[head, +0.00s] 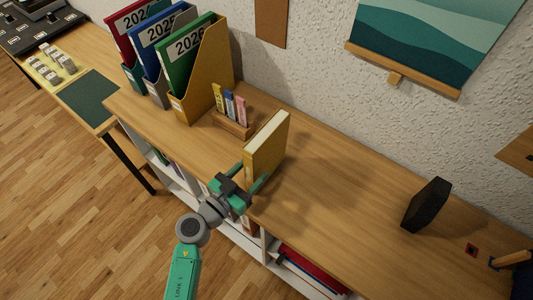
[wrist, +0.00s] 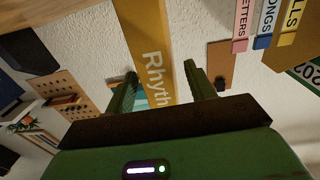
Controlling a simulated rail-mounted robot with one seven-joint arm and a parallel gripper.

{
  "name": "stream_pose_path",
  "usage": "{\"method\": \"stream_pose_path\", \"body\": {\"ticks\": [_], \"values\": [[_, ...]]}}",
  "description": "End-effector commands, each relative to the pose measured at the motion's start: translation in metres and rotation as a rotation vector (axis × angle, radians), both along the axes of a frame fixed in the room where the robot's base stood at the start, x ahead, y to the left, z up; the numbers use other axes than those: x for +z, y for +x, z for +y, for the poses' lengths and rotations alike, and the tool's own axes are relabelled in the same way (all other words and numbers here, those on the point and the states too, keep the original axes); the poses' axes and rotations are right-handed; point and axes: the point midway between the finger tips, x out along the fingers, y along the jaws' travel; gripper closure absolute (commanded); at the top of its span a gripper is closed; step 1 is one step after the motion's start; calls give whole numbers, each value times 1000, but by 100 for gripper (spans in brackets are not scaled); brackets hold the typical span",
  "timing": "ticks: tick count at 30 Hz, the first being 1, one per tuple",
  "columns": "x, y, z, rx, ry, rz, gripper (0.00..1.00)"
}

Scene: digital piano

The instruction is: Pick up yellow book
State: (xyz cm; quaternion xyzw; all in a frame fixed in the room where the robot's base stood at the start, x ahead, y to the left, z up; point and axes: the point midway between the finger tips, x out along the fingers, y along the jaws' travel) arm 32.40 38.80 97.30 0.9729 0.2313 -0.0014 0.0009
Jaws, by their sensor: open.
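The yellow book (head: 264,155) stands upright on the wooden shelf top, with its pale page edges facing up. In the wrist view its yellow spine (wrist: 143,38) carries white lettering that reads "Rhyth", the rest hidden by my gripper. My gripper (head: 253,180) is open at the near side of the book, green fingers pointing toward it. In the wrist view the book shows between the two fingers of my gripper (wrist: 158,84), with a gap on each side. I cannot tell how far the fingertips reach along the book's sides.
A small wooden holder (head: 232,124) with several coloured booklets stands left of the book. Beyond it are a yellow file holder (head: 213,72) and coloured binders. A black speaker-like block (head: 427,205) stands at the right. The shelf top (head: 340,205) between book and block is clear.

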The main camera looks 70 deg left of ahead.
Motion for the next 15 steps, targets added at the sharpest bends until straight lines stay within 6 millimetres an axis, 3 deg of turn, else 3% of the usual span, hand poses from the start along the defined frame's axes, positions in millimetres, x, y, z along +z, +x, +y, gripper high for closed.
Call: {"method": "stream_pose_path", "body": {"ticks": [6, 14, 15], "values": [[1, 32, 19, 0, 1, -2, 45], [-1, 36, 20, -1, 1, 0, 45], [-1, 36, 20, -1, 1, 0, 51]]}}
